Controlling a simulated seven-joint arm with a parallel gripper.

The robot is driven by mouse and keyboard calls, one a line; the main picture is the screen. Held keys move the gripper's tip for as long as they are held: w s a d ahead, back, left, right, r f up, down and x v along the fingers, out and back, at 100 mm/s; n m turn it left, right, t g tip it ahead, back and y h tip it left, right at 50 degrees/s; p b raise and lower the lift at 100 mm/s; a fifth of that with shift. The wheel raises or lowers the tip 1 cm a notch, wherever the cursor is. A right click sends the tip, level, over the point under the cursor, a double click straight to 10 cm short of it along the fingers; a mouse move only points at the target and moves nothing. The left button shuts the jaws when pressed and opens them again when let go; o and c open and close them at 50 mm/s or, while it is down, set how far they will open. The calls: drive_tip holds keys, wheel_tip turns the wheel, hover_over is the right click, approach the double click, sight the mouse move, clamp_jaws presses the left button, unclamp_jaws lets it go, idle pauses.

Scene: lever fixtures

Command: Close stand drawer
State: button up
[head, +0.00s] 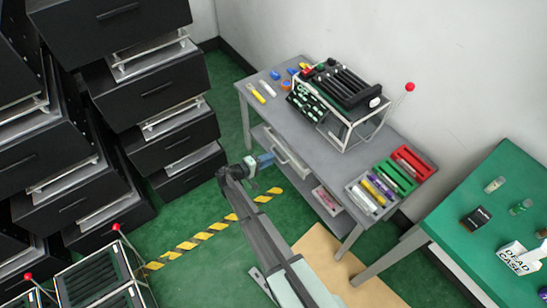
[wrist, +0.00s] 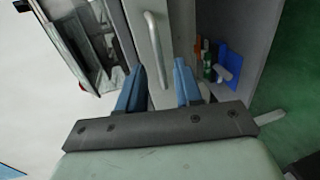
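The grey stand (head: 262,114) is in the middle of the head view. Its drawer (head: 283,152) lies under the tabletop and seems to stick out a little; how far I cannot tell. In the wrist view the drawer front (wrist: 146,14) shows as a pale strip with a light bar handle (wrist: 155,45). My gripper (head: 268,159) is at the drawer's front left. In the wrist view its two blue fingers (wrist: 159,66) are apart and empty, with the handle's end showing in the gap between them. Whether they touch it I cannot tell.
A rack of dark rails (head: 340,90) and colored trays (head: 410,163) stand on the stand. Its lower shelf (head: 318,197) holds small items. Black drawer cabinets (head: 170,125) are at left, a green table (head: 470,215) at right.

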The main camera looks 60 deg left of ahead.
drive_tip(key=shift+x, duration=1.7)
clamp_jaws()
